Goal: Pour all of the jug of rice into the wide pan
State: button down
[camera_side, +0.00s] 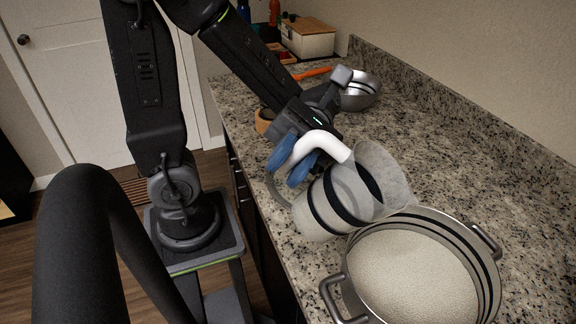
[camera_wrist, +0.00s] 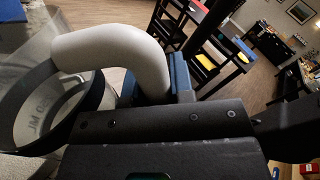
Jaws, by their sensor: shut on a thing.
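The jug (camera_side: 328,200) is translucent grey with dark bands and a white handle (camera_side: 322,145). It is tipped well over, its wide mouth facing right above the left rim of the pan. My gripper (camera_side: 297,160) has blue fingers shut on the handle. The wide pan (camera_side: 347,292) is steel with two side handles and stands on the counter. Pale rice (camera_side: 415,278) covers its floor. I see no falling stream and no rice clearly inside the jug. In the wrist view the handle (camera_wrist: 110,50) curves from the jug (camera_wrist: 35,110) to a blue finger (camera_wrist: 180,75).
The granite counter (camera_side: 480,185) is clear right of the jug. A metal bowl (camera_side: 360,92), an orange-handled item (camera_side: 313,73) and a wooden piece (camera_side: 263,121) lie behind my gripper. A white box (camera_side: 308,38) and bottles stand at the far end. A wall borders the right.

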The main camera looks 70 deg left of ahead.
aim_at(348, 162)
jog(key=shift+w+d+r+n, duration=0.25)
jog(key=shift+r+n, duration=0.15)
jog(key=shift+n, duration=0.3)
jog(key=shift+w+d+r+n, duration=0.25)
jog(key=shift+r+n, duration=0.1)
jog(key=shift+n, duration=0.35)
jog(key=shift+w+d+r+n, duration=0.15)
jog(key=shift+w+d+n, duration=0.35)
jog(key=shift+n, duration=0.3)
jog(key=shift+w+d+r+n, duration=0.1)
jog(key=shift+w+d+n, duration=0.25)
jog(key=shift+w+n, duration=0.35)
jog(key=shift+w+d+r+n, duration=0.95)
jog(key=shift+w+r+n, duration=0.05)
jog(key=shift+n, duration=0.4)
jog(key=shift+r, duration=0.1)
jog(key=w+d+r+n, duration=0.3)
jog(key=w+d+n, duration=0.4)
jog(key=w, duration=0.1)
jog(key=shift+w+n, duration=0.15)
jog(key=shift+n, duration=0.25)
dwell(0.6)
dwell(0.8)
